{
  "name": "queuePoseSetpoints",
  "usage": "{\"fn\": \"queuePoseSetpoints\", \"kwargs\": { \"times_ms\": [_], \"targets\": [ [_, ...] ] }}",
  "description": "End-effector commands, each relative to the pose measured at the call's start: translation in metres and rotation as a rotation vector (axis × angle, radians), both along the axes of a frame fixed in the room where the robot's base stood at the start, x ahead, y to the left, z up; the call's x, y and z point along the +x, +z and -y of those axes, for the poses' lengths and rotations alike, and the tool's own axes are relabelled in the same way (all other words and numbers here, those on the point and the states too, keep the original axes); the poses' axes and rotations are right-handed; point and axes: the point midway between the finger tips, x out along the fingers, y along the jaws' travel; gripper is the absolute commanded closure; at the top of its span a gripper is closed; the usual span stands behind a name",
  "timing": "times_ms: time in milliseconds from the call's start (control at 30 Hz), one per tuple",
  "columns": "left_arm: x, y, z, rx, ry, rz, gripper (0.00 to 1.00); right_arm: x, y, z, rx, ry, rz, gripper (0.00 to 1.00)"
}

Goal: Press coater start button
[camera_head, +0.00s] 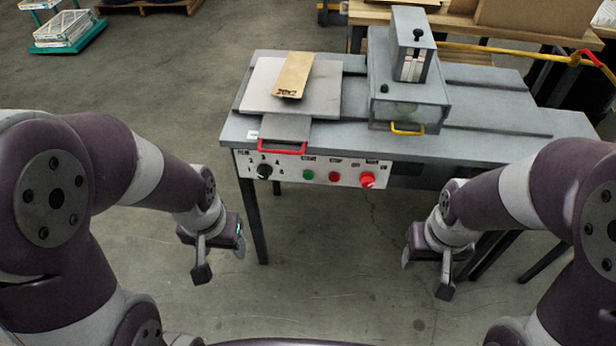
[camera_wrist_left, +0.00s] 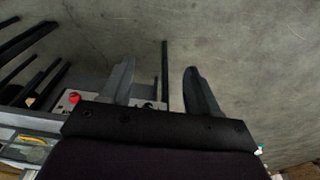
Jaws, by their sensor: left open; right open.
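The coater is a grey table machine (camera_head: 470,143) with a white control panel (camera_head: 345,180) on its front edge. The panel carries a black knob (camera_head: 264,171), a green button (camera_head: 308,175), a red button (camera_head: 334,177) and a larger red knob or button (camera_head: 367,179) at the right. The panel labels are too small to read. My left gripper (camera_head: 220,262) is open and empty, in front of the table's left end and below the panel. In the left wrist view its fingers (camera_wrist_left: 160,88) are apart with floor beyond. My right gripper (camera_head: 425,270) is open and empty, below and right of the panel.
A tan packet (camera_head: 294,75) lies on a grey plate (camera_head: 262,88) with a red handle (camera_head: 282,150). A grey box unit (camera_head: 410,90) with a yellow handle (camera_head: 407,130) stands on the table. The floor (camera_head: 320,270) between my grippers is clear.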

Motion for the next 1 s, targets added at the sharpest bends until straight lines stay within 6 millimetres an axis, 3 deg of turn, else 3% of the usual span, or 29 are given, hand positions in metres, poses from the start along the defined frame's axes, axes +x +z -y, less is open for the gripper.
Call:
{"fn": "queuePoseSetpoints", "kwargs": {
  "times_ms": [33,167,1000],
  "targets": [
    [0.0,0.0,0.0,0.0,0.0,0.0,0.58,0.0,0.0,0.0,0.0,0.0,0.0,0.5],
    [0.0,0.0,0.0,0.0,0.0,0.0,1.0,0.0,0.0,0.0,0.0,0.0,0.0,0.5],
    [0.0,0.0,0.0,0.0,0.0,0.0,1.0,0.0,0.0,0.0,0.0,0.0,0.0,0.5]
  ]
}}
